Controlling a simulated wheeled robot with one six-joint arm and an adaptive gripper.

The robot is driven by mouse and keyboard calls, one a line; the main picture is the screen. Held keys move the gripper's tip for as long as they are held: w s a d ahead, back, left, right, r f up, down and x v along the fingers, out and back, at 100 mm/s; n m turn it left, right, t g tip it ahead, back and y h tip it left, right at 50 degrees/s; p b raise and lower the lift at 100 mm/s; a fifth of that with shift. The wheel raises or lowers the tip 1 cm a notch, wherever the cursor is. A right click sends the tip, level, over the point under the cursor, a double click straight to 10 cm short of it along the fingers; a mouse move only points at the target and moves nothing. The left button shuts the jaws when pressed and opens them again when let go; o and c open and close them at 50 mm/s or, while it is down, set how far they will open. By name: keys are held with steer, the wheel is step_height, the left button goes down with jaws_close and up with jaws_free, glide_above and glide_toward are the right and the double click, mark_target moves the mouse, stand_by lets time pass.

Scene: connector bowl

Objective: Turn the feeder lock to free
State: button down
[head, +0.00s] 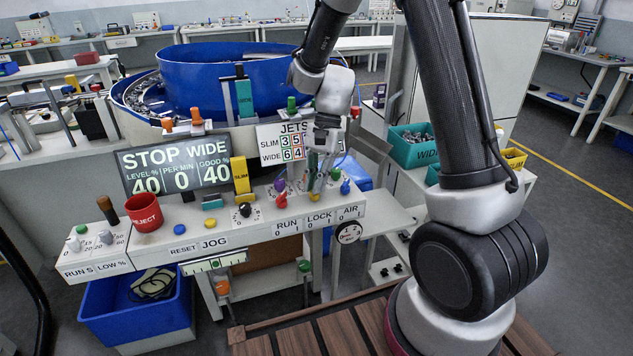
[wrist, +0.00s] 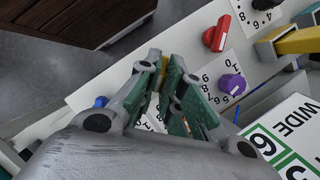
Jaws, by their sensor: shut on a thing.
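The control panel (head: 210,241) has a row of knobs above the labels RUN, LOCK and AIR. The feeder lock knob (head: 314,197) is yellow and stands above the LOCK 0/1 label (head: 319,219). My gripper (head: 316,184) reaches down over it with its green-padded fingers shut on it. In the wrist view my gripper (wrist: 160,103) shows the fingers close together, with a sliver of the yellow knob (wrist: 155,119) between them. The fingers hide most of the knob, so I cannot tell which way it points.
A red knob (head: 281,201) and a purple knob (head: 280,185) stand left of my gripper, a blue knob (head: 345,187) and a green knob (head: 335,173) to its right. The display (head: 176,169) reads STOP WIDE.

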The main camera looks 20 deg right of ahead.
steer(key=shift+n, duration=0.4)
steer(key=c, duration=1.6)
jaws_free()
steer(key=shift+o, duration=0.2)
steer(key=v, duration=1.2)
steer(key=shift+w, duration=0.15)
steer(key=shift+a, duration=0.1)
